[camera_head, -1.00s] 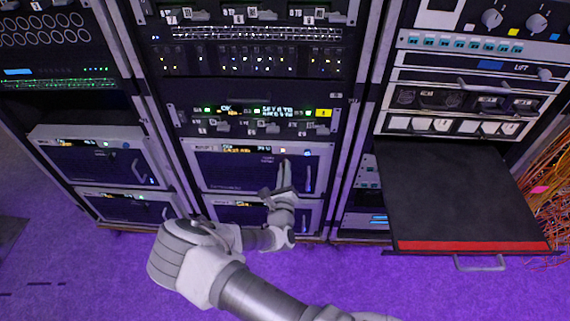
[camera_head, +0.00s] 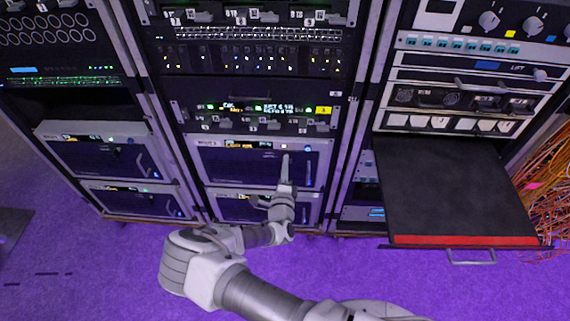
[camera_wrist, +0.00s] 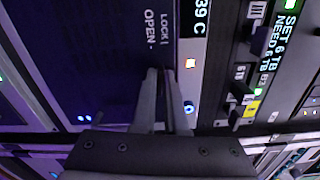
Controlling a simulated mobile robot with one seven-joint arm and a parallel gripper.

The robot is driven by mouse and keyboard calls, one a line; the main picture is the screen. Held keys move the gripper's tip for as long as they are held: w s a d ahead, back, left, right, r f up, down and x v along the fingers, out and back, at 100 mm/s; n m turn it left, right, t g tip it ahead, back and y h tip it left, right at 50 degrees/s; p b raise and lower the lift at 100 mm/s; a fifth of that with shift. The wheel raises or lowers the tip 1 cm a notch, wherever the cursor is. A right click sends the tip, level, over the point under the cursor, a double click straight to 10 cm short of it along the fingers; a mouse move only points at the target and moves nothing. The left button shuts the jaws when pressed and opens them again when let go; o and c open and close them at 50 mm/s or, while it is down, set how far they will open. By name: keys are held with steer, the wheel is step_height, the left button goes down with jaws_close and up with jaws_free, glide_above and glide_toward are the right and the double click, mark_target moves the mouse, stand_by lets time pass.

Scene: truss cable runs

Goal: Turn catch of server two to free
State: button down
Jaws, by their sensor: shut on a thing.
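The server (camera_head: 240,165) is the upper of two dark-faced units low in the middle rack. My gripper (camera_head: 286,160) is at the right part of its front. In the wrist view, my gripper (camera_wrist: 165,78) has its two fingers close together just below the printed words LOCK and OPEN on the server's dark front (camera_wrist: 90,60). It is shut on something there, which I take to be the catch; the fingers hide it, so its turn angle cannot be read.
A black shelf with a red front edge (camera_head: 465,240) juts out at the right. Orange cables (camera_head: 550,190) hang at the far right. A panel with small levers (camera_head: 262,124) is just above the server.

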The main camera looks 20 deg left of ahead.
steer(key=shift+n, duration=0.8)
steer(key=c, duration=0.9)
jaws_free()
steer(key=shift+c, duration=0.2)
steer(key=shift+s, duration=0.1)
steer(key=p+v, duration=0.2)
steer(key=v, duration=1.5)
steer(key=shift+d, duration=0.15)
